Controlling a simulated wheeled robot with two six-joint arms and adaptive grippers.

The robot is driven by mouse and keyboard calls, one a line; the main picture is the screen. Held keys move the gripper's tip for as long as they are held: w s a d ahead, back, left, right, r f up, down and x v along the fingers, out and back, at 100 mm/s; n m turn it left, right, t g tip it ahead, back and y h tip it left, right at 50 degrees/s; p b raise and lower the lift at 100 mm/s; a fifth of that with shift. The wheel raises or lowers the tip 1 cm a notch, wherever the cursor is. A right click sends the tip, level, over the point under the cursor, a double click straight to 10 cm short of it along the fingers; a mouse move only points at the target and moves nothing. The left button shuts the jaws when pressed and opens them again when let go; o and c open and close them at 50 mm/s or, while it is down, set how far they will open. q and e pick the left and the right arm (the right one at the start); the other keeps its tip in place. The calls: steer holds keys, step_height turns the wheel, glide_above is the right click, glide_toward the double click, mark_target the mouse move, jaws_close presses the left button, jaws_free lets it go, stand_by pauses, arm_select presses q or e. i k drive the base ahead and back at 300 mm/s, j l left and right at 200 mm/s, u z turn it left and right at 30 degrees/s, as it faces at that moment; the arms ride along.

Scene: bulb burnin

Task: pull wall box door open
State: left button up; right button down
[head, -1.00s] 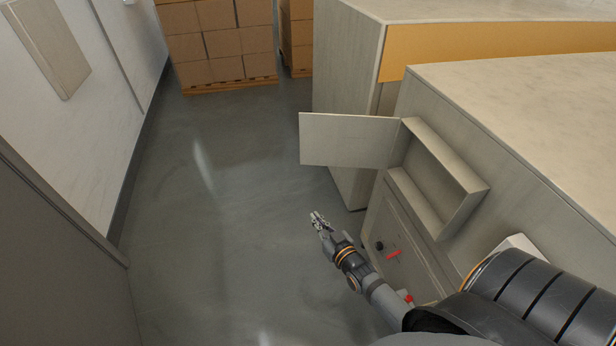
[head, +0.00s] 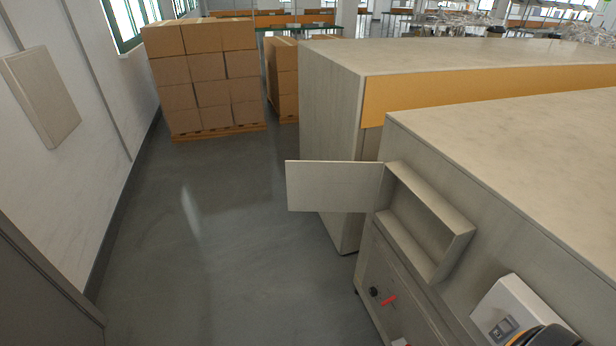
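The wall box (head: 459,240) is a shallow open-fronted box on the side of the near cabinet, right of centre in the head view. Its flat door (head: 334,187) stands wide open, swung out to the left from the box's far edge, and nothing touches it. The inside that shows looks empty. Neither gripper is in view. A dark, rounded part of my arm shows at the bottom right corner.
Below the box, the cabinet front carries a black knob (head: 374,291) and a red handle (head: 390,299). A white device (head: 513,308) is at lower right. Stacked cartons (head: 203,80) stand on a pallet at the back. The grey floor (head: 215,240) is clear.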

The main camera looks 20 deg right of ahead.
mark_target(336, 187)
steer(key=i+j+z, duration=0.1)
steer(key=z, duration=0.4)
steer(key=i+j+z, duration=0.25)
steer(key=z, duration=0.25)
steer(key=i+j+z, duration=0.15)
steer(key=z, duration=0.35)
steer(key=j+z, duration=0.5)
steer(key=i+j+z, duration=0.2)
steer(key=j, duration=0.95)
steer(key=j+z, duration=0.15)
steer(key=j, duration=1)
steer(key=j+z, duration=0.2)
steer(key=j, duration=0.95)
steer(key=k+j+z, duration=0.2)
steer(key=j, duration=0.95)
